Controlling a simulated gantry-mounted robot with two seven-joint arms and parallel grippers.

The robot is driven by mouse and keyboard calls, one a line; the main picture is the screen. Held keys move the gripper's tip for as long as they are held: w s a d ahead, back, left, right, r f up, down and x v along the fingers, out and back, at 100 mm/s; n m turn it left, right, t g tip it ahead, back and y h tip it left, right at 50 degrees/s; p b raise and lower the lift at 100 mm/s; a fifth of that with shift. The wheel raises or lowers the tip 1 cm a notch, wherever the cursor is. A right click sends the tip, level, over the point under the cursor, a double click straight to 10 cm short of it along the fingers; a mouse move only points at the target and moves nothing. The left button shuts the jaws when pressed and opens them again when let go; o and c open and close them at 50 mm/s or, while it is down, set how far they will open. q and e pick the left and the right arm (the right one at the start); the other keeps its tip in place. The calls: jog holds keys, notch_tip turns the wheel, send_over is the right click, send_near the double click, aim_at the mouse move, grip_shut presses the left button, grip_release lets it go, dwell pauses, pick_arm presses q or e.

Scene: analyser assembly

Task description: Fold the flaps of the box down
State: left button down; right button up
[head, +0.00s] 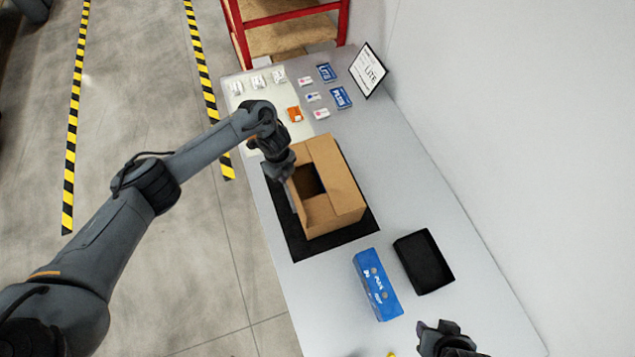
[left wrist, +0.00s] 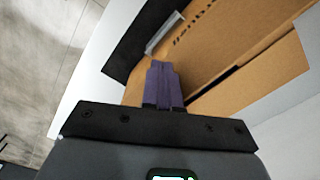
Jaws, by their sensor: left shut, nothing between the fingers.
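The brown cardboard box (head: 346,188) stands on a black mat (head: 303,244) on the table. In the head view its right and near flaps lie folded inward, and a dark opening shows at the middle left. My left gripper (head: 282,172) is at the box's far left edge, pointing down. In the left wrist view its purple fingers (left wrist: 164,82) are shut with nothing between them, close against the cardboard (left wrist: 228,40). I cannot tell whether they touch it. The left flap is partly hidden by my gripper. My right gripper (head: 440,335) is at the bottom edge, away from the box; its fingers are unclear.
A blue box (head: 377,285) and a black open tray (head: 424,262) sit nearer than the mat. A red shelf (head: 238,36) stands beyond. Bare table lies right of the box.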

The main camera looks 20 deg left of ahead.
pick_arm(q)
jog(key=w+d+f+b, duration=0.4)
jog(key=w+d+b, duration=0.2)
jog(key=b, duration=0.4)
jog(key=shift+w+d+f+b, duration=0.25)
jog(key=shift+d+f+b, duration=0.05)
jog(key=shift+d+f, duration=0.05)
dwell(0.6)
dwell(0.5)
jog(key=shift+f, duration=0.25)
jog(key=shift+r, duration=0.1)
dwell(0.5)
notch_tip(320, 180, up, 7)
jog(key=p, duration=0.6)
jog(key=shift+r+p, duration=0.15)
jog(key=shift+p, duration=0.2)
jog(key=shift+d, duration=0.1)
